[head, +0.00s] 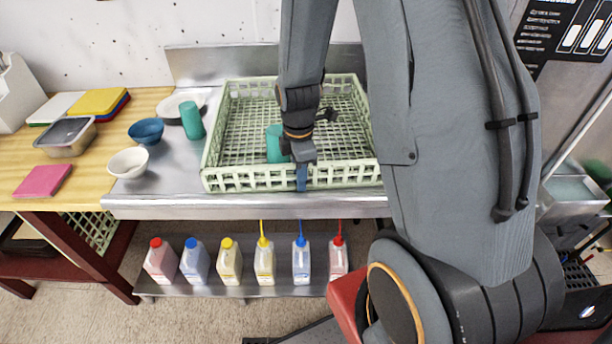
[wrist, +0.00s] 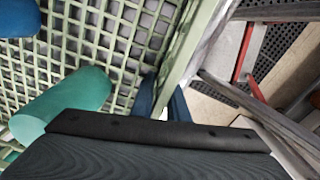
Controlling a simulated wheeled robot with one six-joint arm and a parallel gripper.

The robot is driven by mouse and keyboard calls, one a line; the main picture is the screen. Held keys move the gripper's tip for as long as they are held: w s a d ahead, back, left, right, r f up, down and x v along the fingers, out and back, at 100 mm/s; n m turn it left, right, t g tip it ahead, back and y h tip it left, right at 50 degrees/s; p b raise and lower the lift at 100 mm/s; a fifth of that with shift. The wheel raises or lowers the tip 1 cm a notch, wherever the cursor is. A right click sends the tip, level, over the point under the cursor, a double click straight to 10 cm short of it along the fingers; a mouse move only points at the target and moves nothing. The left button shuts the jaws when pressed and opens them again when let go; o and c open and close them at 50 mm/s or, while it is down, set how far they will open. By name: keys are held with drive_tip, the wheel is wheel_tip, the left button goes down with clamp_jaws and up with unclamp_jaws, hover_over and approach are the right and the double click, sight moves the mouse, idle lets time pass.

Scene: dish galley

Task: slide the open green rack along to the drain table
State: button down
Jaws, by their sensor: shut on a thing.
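The open green rack (head: 245,178) is a pale green lattice crate on the metal counter (head: 160,190). My gripper (head: 301,178) is at the rack's front wall, right of its middle, with blue fingertips. It is shut on that wall, one finger on each side of it. The wrist view also shows the rack wall (wrist: 190,60) running between the blue fingertips (wrist: 165,103). A teal cup (head: 274,143) is inside the rack, and it shows in the wrist view (wrist: 62,103). The drain table cannot be made out for certain.
A green cup (head: 191,120), a blue bowl (head: 146,131), a white bowl (head: 128,162) and a plate (head: 184,104) stand left of the rack. A wooden table (head: 25,180) adjoins at left. Several bottles (head: 228,262) stand on a low shelf.

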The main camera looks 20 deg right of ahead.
drive_tip(key=shift+a, duration=0.15)
drive_tip(key=c, duration=1.6)
unclamp_jaws()
drive_tip(key=shift+c, duration=0.2)
drive_tip(key=shift+s+f, duration=0.1)
drive_tip(key=shift+s, duration=0.05)
drive_tip(key=shift+w+r+b, duration=0.2)
drive_tip(key=shift+r+b, duration=0.3)
drive_tip(key=shift+r, duration=1.55)
drive_tip(key=shift+w+r+b, duration=0.2)
drive_tip(key=shift+r+b, duration=0.3)
drive_tip(key=shift+r, duration=1.5)
